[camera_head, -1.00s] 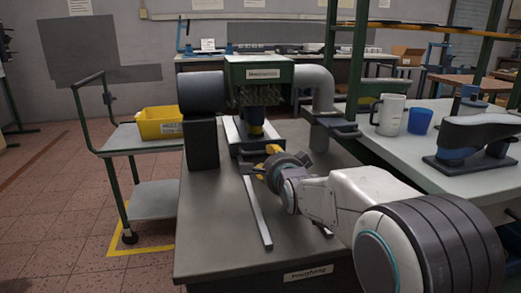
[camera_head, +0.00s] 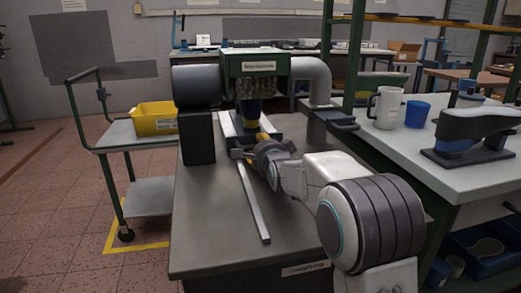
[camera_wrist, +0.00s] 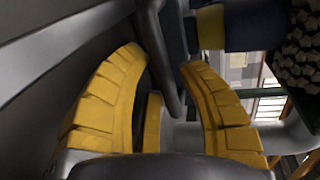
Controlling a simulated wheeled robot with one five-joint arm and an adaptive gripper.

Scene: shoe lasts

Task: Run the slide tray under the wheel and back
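The slide tray (camera_head: 231,131) sits on the bench under the green wheel machine (camera_head: 257,67), whose bristled wheel (camera_head: 252,85) hangs over it. A dark blue shoe last (camera_head: 249,108) with a yellow part stands on the tray, below the bristles. It also shows at the top of the wrist view (camera_wrist: 255,25). My gripper (camera_head: 252,146) is at the tray's near end. In the wrist view its yellow fingers (camera_wrist: 163,62) are spread on either side of a dark handle bar (camera_wrist: 164,50). Whether they touch the bar is unclear.
A long metal rail (camera_head: 252,200) runs toward the bench's near edge. A dark motor housing (camera_head: 196,86) stands left and a grey duct (camera_head: 317,80) right. The side table at right holds a white mug (camera_head: 387,108), a blue cup (camera_head: 418,114) and a last (camera_head: 470,138). A yellow bin (camera_head: 155,118) sits on the left cart.

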